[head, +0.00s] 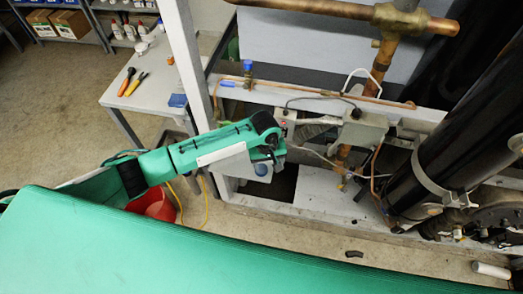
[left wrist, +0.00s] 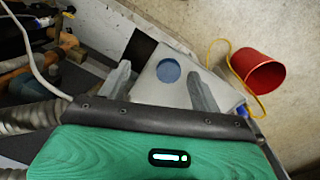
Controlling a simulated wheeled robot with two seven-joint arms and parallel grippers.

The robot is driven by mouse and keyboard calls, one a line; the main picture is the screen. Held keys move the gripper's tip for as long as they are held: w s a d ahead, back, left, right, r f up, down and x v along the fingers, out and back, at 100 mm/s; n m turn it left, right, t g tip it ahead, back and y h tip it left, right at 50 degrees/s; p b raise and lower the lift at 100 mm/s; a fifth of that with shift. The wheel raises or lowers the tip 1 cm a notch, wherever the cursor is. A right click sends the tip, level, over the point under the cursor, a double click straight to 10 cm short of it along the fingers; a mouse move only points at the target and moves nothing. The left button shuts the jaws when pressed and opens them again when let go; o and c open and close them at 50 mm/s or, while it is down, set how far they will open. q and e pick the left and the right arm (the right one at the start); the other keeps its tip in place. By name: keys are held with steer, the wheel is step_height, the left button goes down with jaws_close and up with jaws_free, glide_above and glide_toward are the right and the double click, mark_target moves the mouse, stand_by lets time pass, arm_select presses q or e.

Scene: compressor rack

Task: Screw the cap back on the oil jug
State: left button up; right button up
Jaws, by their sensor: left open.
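A pale grey-white jug (head: 232,166) stands low beside the rack frame, partly hidden under my left arm. A round blue cap (head: 261,169) shows at its top, just below my left gripper (head: 272,156). In the left wrist view the jug (left wrist: 218,90) lies beyond the open fingers of my left gripper (left wrist: 159,68). The blue disc of the cap (left wrist: 168,70) appears between the two fingers, with nothing gripped. I cannot tell the height gap or whether the cap is seated on its thread. My right gripper is not in view.
A red bucket (left wrist: 258,70) and a yellow cable (left wrist: 212,52) are beside the jug. The white rack frame (head: 270,95) carries copper pipes and a grey box (head: 362,128). A black cylinder (head: 452,130) stands right. A side table (head: 150,98) holds pliers.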

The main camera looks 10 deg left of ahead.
arm_select(q)
steer(key=w+a+n, duration=0.2)
steer(key=w+a, duration=0.1)
steer(key=w, duration=0.1)
steer(key=b, duration=0.6)
glide_above(261, 169)
steer(key=shift+y, duration=0.4)
step_height(261, 169, down, 5)
steer(key=shift+w+f, duration=0.1)
steer(key=shift+f, duration=0.1)
steer(key=shift+f+b, duration=0.3)
steer(key=shift+f, duration=1.35)
steer(key=c, duration=0.9)
